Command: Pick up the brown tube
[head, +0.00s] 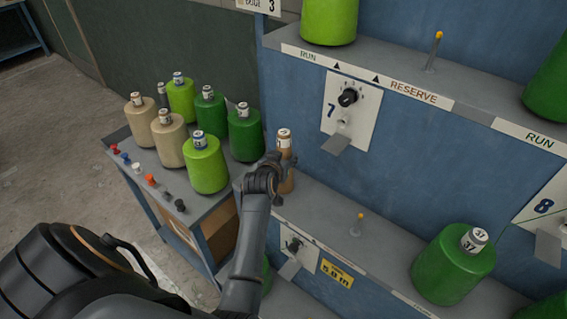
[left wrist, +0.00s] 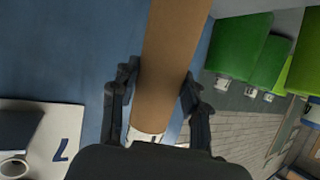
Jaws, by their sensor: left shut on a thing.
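My left gripper (head: 275,170) is shut on the tube. In the left wrist view the brown tube (left wrist: 168,65) runs between the two fingers of my left gripper (left wrist: 156,92), with its white-labelled end near the palm. The head view does not clearly show whether the tube's lower end rests on anything. My right gripper is not in view.
A cart (head: 190,208) holds several cream and green yarn cones and small coloured pegs left of the gripper. The blue machine (head: 400,150) has shelves, a panel marked 7 (head: 347,110), pegs and a green cone (head: 452,265) at lower right.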

